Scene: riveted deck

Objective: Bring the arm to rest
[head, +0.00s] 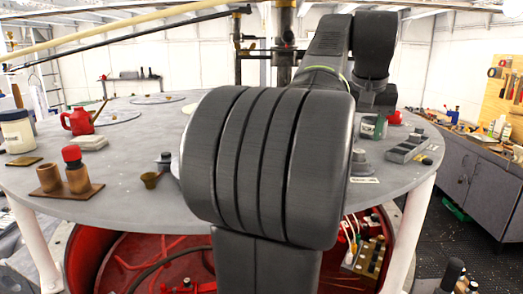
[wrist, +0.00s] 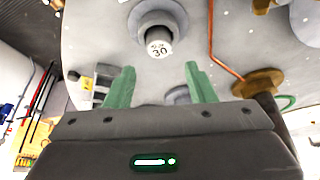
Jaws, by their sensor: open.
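My gripper (wrist: 160,86) shows in the wrist view with its two green fingers spread apart. Nothing is held between them. Beyond the fingertips a light cylinder marked with a 30 (wrist: 158,44) sits in a round grey collar; the fingers are apart from it. In the head view my dark arm (head: 270,165) stands large in the middle and hides much of the round grey deck (head: 225,215). The arm is bent, with its far links rising toward the upper right. My fingers cannot be made out clearly there.
On the deck's left stand a red can (head: 78,121), a white jar (head: 17,132) and a red-capped bottle (head: 75,172) on a brown tray. A small brown cup (head: 151,180) stands nearer the arm. A cabinet (head: 470,180) stands beyond, right.

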